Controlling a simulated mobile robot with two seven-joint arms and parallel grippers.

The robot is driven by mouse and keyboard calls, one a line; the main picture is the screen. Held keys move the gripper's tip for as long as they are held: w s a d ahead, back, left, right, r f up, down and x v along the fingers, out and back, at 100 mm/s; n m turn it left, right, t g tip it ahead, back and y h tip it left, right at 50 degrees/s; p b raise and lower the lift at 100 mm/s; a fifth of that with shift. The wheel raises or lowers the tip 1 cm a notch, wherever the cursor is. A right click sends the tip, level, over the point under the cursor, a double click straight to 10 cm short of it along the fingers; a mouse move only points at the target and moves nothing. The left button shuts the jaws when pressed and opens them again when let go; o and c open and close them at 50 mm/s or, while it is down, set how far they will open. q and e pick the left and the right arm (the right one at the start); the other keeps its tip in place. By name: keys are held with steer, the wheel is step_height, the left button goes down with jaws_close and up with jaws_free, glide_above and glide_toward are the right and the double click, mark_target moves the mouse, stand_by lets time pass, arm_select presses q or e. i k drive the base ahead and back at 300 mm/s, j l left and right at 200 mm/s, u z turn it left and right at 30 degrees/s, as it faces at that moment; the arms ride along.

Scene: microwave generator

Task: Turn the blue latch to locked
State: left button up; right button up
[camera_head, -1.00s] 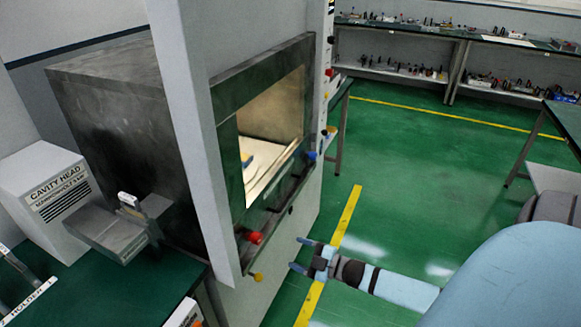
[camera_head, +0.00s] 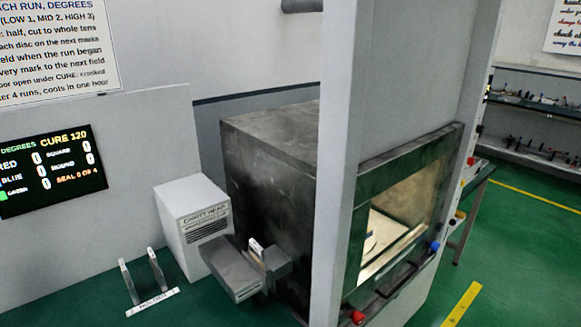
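A small blue knob (camera_head: 435,246), which appears to be the blue latch, sits at the right end of the lower front edge of the dark microwave generator (camera_head: 270,150). It is too small to tell its turned position. A red knob (camera_head: 357,316) sits at the left end of the same edge. The generator's front opening is lit inside and shows a pale floor (camera_head: 385,240). Neither of my grippers is in view.
A grey upright panel (camera_head: 345,180) stands in front of the generator's side. The cavity head box (camera_head: 192,220) and a holder with two upright plates (camera_head: 143,275) stand on the green bench at left. A display (camera_head: 50,170) hangs on the wall. Green floor is open at right.

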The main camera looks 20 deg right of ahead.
mark_target(435, 246)
steer(key=z, duration=1.5)
steer(key=i+l+u, duration=0.1)
steer(key=u, duration=0.75)
steer(key=i+l+u, duration=0.4)
steer(key=l, duration=0.25)
steer(key=l+u, duration=0.2)
steer(key=l, duration=0.15)
steer(key=i+l, duration=0.1)
steer(key=l, duration=0.2)
steer(key=i+l, duration=0.1)
steer(key=l, duration=0.2)
steer(key=i+l, duration=0.1)
steer(key=l, duration=0.15)
steer(key=u, duration=0.05)
